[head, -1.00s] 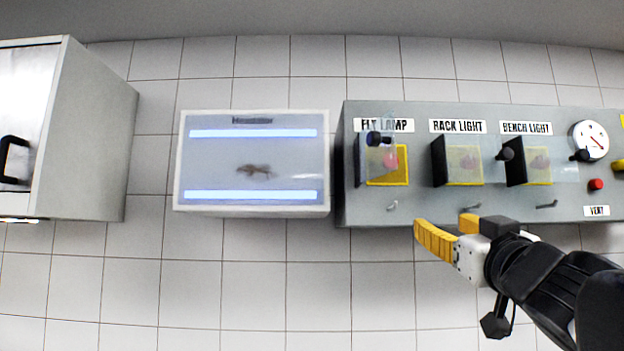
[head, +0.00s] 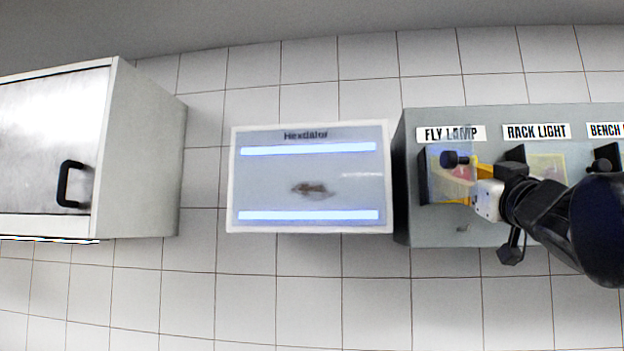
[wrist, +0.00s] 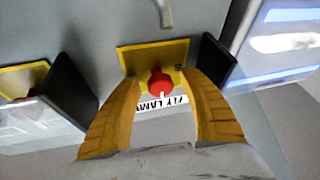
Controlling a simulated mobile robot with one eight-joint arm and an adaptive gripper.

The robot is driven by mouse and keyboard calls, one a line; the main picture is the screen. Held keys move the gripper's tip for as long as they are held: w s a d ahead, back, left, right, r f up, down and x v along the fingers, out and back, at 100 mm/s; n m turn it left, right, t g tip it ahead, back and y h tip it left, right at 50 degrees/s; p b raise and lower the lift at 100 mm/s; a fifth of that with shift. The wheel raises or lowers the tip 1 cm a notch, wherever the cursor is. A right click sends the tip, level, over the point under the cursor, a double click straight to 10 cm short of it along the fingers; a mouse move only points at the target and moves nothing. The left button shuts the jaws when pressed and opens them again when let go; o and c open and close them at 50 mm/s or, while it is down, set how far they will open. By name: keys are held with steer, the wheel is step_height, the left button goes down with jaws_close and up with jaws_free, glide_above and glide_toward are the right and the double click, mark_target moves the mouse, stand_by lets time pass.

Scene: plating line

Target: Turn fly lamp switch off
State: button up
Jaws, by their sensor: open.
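The FLY LAMP switch is a red knob (wrist: 160,82) on a yellow plate (wrist: 176,52), below its label in the head view (head: 451,134). A clear cover with a dark knob (head: 450,159) shows at the switch's left in the head view and partly overlaps it. In the wrist view a dark block (wrist: 217,62) stands beside the plate, and no panel is visible over the red knob. My gripper (head: 463,183) is open at the switch. In the wrist view its yellow fingers lie either side of the red knob; I cannot tell whether they touch it.
The RACK LIGHT switch (head: 545,168) and the BENCH LIGHT label (head: 606,130) are to the right on the grey panel (head: 425,232). The lit Hexdator box (head: 311,228) stands left of the panel. A cabinet with a black handle (head: 72,184) is at far left.

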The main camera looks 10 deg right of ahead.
steer(key=shift+w, duration=0.2)
steer(key=shift+s, duration=0.1)
jaws_close()
